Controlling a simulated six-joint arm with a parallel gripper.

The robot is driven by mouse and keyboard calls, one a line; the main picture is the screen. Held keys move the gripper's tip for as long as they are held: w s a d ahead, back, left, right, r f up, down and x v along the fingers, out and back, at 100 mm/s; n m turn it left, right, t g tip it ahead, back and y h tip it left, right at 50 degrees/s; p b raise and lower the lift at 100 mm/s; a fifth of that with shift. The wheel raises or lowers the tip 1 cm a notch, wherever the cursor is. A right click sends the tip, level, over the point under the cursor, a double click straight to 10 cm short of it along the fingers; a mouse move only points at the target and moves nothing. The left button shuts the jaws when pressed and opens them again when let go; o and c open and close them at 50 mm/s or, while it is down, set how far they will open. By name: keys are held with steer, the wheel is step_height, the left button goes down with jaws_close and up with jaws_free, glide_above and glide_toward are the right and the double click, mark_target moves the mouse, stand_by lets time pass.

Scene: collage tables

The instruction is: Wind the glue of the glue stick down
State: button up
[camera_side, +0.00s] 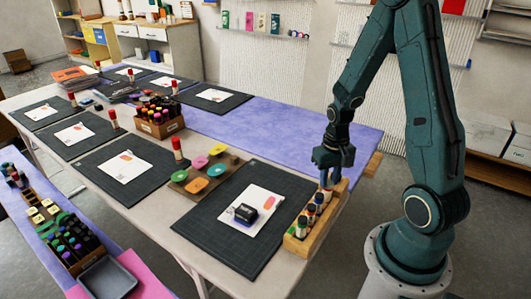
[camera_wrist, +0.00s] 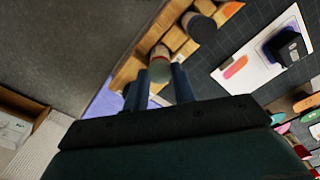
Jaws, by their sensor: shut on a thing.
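My gripper (camera_side: 326,172) points down over the right end of a wooden rack and is shut on a glue stick (camera_side: 327,191). The stick stands upright in the rack, with a pale body and some red. In the wrist view its pale top (camera_wrist: 160,70) shows between the two blue fingertips of my gripper (camera_wrist: 159,80). I cannot tell how far its glue stands out. Its lower part is hidden in the rack.
The wooden rack (camera_side: 300,246) holds several dark bottles in a row. Left of it a dark mat (camera_side: 225,248) carries a white sheet (camera_side: 262,200) with a dark block (camera_side: 245,213). A board with coloured pads (camera_side: 216,171) lies beyond. The purple cloth (camera_side: 260,130) behind is clear.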

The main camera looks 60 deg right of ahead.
steer(key=shift+n, duration=0.3)
steer(key=n, duration=0.3)
steer(key=shift+n, duration=0.6)
steer(key=n, duration=0.3)
steer(key=shift+n, duration=0.9)
